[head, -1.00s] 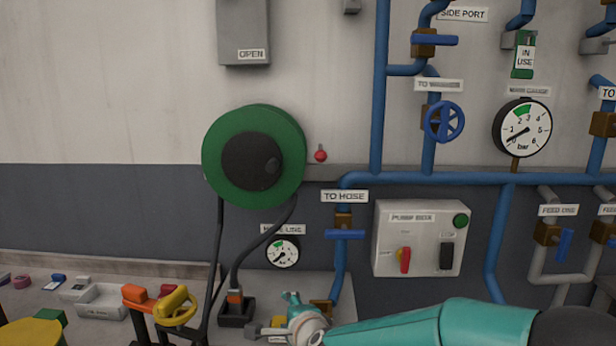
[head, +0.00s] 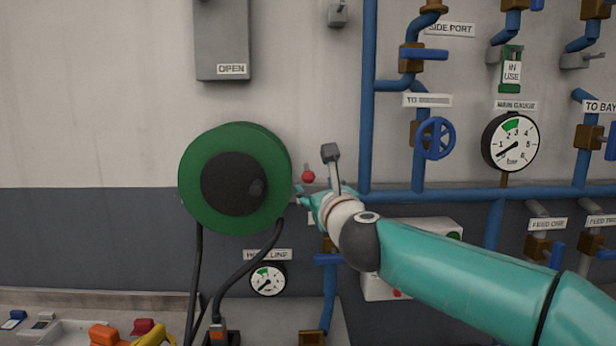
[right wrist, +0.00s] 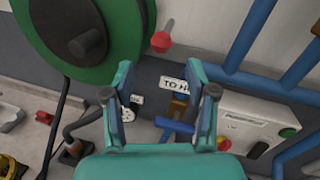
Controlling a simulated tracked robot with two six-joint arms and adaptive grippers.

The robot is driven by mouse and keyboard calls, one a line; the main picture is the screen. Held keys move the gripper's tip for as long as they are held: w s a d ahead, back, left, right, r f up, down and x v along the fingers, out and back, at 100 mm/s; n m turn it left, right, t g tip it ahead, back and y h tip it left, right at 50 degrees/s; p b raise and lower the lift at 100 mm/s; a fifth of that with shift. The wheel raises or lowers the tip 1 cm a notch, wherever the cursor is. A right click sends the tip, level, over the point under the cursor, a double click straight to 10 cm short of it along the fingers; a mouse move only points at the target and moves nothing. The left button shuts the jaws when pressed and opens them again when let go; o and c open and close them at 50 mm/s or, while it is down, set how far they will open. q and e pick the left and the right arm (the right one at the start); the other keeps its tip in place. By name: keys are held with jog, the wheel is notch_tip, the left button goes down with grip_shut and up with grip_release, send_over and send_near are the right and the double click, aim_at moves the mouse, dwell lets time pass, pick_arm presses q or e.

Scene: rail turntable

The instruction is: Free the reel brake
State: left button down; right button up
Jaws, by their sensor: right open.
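The green hose reel (head: 270,180) with its black hub (head: 233,184) is mounted on the wall, left of centre in the head view. Just right of its rim is a small lever with a red knob (head: 308,176), which I take for the reel brake. In the right wrist view the red knob (right wrist: 161,42) hangs on a grey stem beside the reel (right wrist: 140,20), beyond the fingertips. My right gripper (head: 308,198) is just below the knob in the head view and looks apart from it. In the wrist view my right gripper (right wrist: 160,75) is open and empty. My left gripper is not seen.
Blue pipes (head: 368,100) run right of the knob. The pump box (right wrist: 250,130) is partly behind my right arm in the head view. Black hoses (head: 240,270) hang below the reel, near the hose line gauge (head: 268,279). The wall above the knob is clear.

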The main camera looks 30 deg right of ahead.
aim_at(310, 181)
jog(key=p+x, duration=0.2)
jog(key=x, duration=0.6)
jog(key=shift+w+d, duration=0.1)
jog(key=shift+d, duration=0.05)
grip_shut()
